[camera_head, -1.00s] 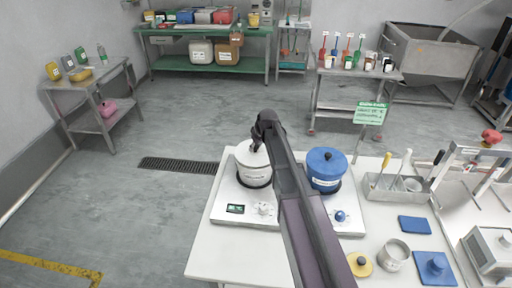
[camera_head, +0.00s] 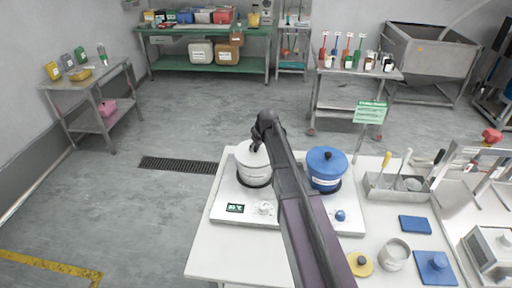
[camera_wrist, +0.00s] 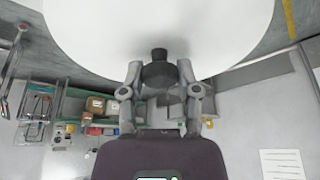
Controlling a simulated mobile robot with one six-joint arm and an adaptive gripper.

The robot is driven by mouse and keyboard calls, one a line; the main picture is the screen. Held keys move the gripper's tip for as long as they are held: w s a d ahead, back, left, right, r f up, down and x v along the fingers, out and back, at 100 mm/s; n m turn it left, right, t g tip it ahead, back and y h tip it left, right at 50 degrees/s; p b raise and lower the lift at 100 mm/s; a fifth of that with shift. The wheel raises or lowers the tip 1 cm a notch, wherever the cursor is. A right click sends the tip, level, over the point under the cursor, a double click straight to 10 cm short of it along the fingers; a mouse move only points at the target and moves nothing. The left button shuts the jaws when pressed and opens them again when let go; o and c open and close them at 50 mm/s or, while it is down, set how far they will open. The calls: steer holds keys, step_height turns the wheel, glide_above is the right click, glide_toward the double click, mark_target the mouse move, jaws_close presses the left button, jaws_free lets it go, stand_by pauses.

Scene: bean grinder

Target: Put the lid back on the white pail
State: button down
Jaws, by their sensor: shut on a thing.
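The white pail (camera_head: 254,175) stands on the left hot plate of the white bench. Its white lid (camera_head: 246,157) is at the top of the pail, partly covered by my gripper (camera_head: 257,146). I cannot tell from the head view whether the lid rests fully on the rim. In the wrist view the lid (camera_wrist: 160,30) fills the top as a large white disc. Its black knob (camera_wrist: 159,72) is between the two fingers of my gripper (camera_wrist: 160,80), which is shut on it. My arm hides part of the pail's right side.
A blue pot (camera_head: 326,166) with a blue lid stands close to the right, beyond my arm. The bench front left (camera_head: 235,255) is clear.

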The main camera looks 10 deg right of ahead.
steer(key=shift+c, duration=1.3)
jaws_free()
steer(key=shift+o, duration=0.3)
steer(key=shift+o, duration=1)
steer(key=shift+r, duration=0.1)
steer(key=shift+r+p, duration=3.4)
steer(key=shift+p, duration=0.1)
jaws_close()
